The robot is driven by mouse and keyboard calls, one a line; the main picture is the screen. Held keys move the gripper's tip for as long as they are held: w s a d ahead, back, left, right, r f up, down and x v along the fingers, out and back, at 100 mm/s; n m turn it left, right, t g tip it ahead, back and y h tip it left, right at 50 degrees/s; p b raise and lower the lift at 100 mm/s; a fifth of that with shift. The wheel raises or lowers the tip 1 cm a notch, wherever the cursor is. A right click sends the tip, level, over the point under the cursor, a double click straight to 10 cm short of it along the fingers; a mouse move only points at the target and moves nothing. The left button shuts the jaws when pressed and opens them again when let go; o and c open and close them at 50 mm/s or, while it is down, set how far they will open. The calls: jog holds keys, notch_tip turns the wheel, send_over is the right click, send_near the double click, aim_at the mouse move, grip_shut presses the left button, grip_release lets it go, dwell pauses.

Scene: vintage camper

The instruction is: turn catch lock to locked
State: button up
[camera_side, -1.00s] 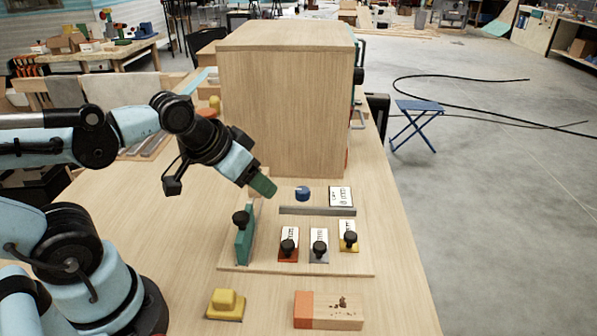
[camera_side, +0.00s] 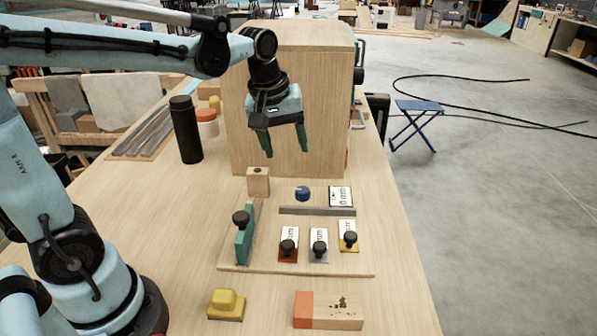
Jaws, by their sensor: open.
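My gripper (camera_side: 285,150) is open and empty, pointing down in front of the large wooden box (camera_side: 325,110), above the back of the wooden board (camera_side: 270,268). On the board stand a green upright piece with a black knob (camera_side: 243,240), a blue round knob (camera_side: 303,194), and black knobs on a red plate (camera_side: 288,250), a grey plate (camera_side: 319,248) and a yellow plate (camera_side: 348,240). I cannot tell which part is the catch lock. Dark fittings (camera_side: 359,75) show at the box's right edge, mostly hidden from this side.
A small wooden block with a hole (camera_side: 258,182) stands behind the board. A black cylinder (camera_side: 190,130) stands left of the box. A yellow block (camera_side: 226,303) and an orange-ended wooden block (camera_side: 328,310) lie in front. The table's left middle (camera_side: 150,220) is clear.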

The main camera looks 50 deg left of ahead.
aim_at(302, 189)
jog(key=w+a+f+n+g, duration=0.2)
jog(key=w+f+n, duration=0.1)
jog(key=w+n, duration=0.3)
notch_tip(302, 189, down, 12)
jog(key=shift+w+r, duration=0.1)
dwell(0.4)
jog(key=c, duration=1)
jog(key=shift+c, duration=0.2)
